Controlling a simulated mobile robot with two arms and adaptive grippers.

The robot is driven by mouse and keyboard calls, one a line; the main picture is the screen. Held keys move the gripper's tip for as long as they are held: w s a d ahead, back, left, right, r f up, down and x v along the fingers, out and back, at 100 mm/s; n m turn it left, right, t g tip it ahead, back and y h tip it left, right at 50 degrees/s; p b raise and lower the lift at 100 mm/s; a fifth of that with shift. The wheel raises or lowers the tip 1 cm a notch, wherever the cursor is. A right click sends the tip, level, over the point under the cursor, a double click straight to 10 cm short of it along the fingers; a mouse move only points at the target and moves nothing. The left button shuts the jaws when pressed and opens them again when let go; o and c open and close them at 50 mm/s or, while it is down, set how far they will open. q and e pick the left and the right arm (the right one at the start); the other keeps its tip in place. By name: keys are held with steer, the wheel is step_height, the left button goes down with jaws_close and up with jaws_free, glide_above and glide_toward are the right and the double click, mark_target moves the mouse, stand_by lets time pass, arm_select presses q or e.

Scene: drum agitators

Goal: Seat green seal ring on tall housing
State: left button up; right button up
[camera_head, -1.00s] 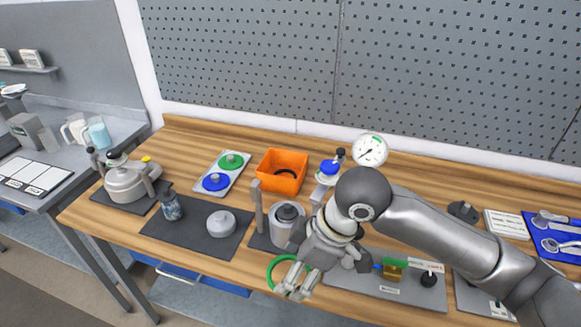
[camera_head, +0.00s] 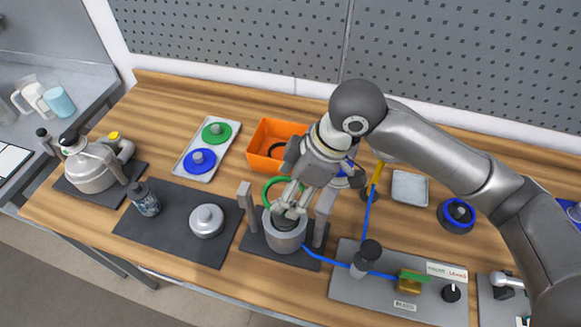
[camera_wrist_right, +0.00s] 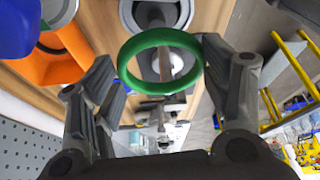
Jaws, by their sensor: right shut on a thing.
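The green seal ring (camera_head: 266,191) is held by my right gripper (camera_head: 286,208), tilted in the head view. The right wrist view shows the ring (camera_wrist_right: 124,62) between the spread fingers, touching the right-hand finger. The tall housing (camera_head: 285,241) is a grey cylinder between two upright posts on a dark mat. My right gripper is above it and hides part of its top. The ring appears above the housing's rear rim and not seated; the exact gap cannot be told. In the wrist view the housing's round rim (camera_wrist_right: 128,14) shows beyond the ring. My left gripper is not in view.
An orange bin (camera_head: 262,160) stands behind the housing, near my right arm. A tray (camera_head: 184,168) with green and blue lids is at the left. A grey plate (camera_head: 345,290) with fittings and a blue hose is at the right. A round lid (camera_head: 206,221) lies on the left mat.

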steer(key=shift+s+f+b, duration=0.15)
steer(key=shift+f+b, duration=0.45)
steer(key=shift+b, duration=0.15)
step_height(320, 180, down, 2)
steer(key=b, duration=0.3)
steer(key=shift+f, duration=0.3)
step_height(320, 180, down, 2)
steer(key=shift+b, duration=0.35)
steer(key=shift+f, duration=0.75)
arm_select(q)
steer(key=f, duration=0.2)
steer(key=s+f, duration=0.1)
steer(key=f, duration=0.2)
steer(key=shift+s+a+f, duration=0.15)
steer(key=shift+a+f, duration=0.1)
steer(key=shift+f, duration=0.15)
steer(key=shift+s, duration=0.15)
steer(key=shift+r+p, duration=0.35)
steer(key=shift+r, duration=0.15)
